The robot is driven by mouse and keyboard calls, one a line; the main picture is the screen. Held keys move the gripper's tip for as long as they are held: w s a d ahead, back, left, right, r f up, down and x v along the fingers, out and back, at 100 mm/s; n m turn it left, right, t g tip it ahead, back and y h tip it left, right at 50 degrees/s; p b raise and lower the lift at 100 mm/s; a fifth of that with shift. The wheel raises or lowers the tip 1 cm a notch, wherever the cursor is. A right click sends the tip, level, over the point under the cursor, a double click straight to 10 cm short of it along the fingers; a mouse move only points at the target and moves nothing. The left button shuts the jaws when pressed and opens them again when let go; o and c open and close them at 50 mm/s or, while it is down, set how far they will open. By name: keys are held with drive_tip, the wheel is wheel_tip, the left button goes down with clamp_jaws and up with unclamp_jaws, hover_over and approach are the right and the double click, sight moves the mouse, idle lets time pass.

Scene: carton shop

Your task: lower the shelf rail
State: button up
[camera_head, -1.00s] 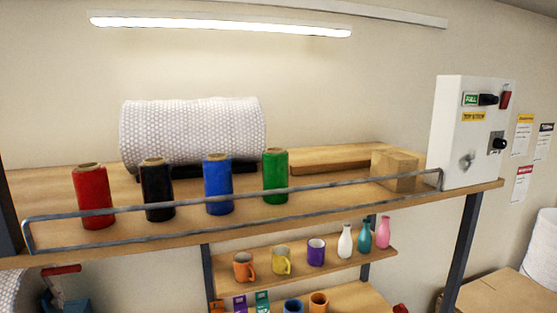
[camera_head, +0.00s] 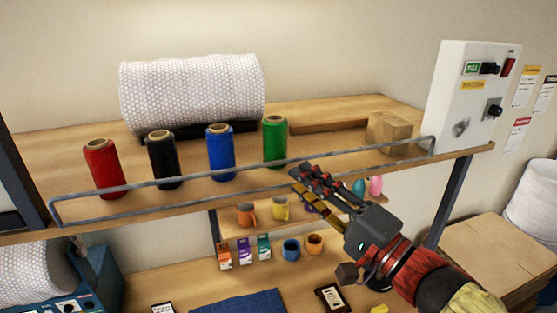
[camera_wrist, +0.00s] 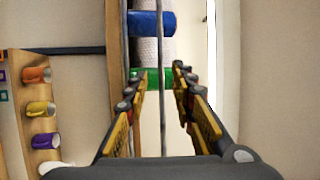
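The shelf rail (camera_head: 265,171) is a grey metal bar along the front edge of the upper wooden shelf (camera_head: 370,110). It stands raised, in front of the red, black, blue and green spools. My gripper (camera_head: 305,179) reaches up from the lower right to the rail's right half, in front of the shelf edge. In the wrist view, my gripper (camera_wrist: 158,90) has its two fingers apart, and the rail (camera_wrist: 162,60) runs lengthwise between them. I cannot tell how near the fingertips are to the rail or whether they touch it.
A green spool (camera_head: 275,141) stands behind the rail near my gripper; a blue spool (camera_head: 220,152) is left of it. A cardboard box (camera_head: 390,133) and a white control box (camera_head: 470,95) are at the right. Mugs and vases sit on the lower shelf.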

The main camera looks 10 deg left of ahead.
sight(279, 163)
drive_tip(key=shift+p+x, duration=0.5)
drive_tip(key=shift+x, duration=3.4)
drive_tip(key=shift+c, duration=1.3)
drive_tip(key=shift+s, duration=0.1)
clamp_jaws()
